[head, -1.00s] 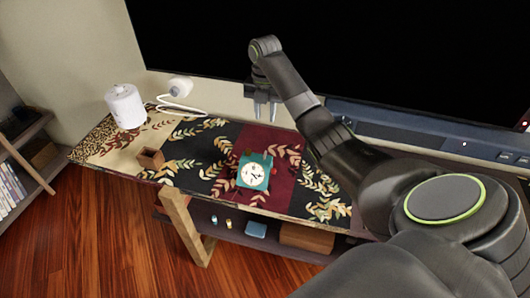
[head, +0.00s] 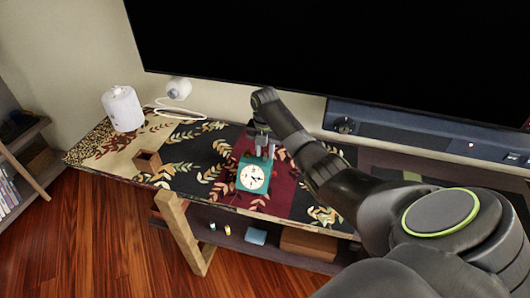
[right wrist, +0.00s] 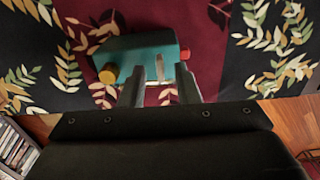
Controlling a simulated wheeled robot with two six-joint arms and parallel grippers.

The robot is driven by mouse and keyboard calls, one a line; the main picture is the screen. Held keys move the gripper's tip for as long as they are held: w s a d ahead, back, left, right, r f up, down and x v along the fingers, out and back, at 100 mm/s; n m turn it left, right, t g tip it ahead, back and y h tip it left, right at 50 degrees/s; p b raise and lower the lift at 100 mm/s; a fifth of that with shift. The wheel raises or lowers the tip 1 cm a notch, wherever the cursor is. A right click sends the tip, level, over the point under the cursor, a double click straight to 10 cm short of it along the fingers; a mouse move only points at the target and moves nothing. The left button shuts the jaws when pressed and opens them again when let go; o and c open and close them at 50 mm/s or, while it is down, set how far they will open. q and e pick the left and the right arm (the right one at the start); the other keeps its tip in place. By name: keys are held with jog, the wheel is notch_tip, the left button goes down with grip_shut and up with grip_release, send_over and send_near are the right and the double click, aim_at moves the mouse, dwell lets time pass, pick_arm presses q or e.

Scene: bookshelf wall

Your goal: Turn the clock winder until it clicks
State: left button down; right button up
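The teal clock (head: 253,178) stands on the patterned runner with its white dial facing the front. In the right wrist view the clock's teal body (right wrist: 140,48) has a yellow knob (right wrist: 108,74) on the left and a red knob (right wrist: 185,53) on the right. A thin pale upright piece (right wrist: 159,67), probably the winder, shows at its near side. My right gripper (head: 262,150) is just behind and above the clock, pointing down. It is open, its two fingers (right wrist: 159,82) apart with the pale piece showing between them. My left gripper is out of view.
A white corded device (head: 178,90) is by the wall. A large black screen (head: 350,50) and a soundbar (head: 420,134) are behind the arm.

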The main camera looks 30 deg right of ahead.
jog(key=shift+f, duration=0.45)
grip_shut()
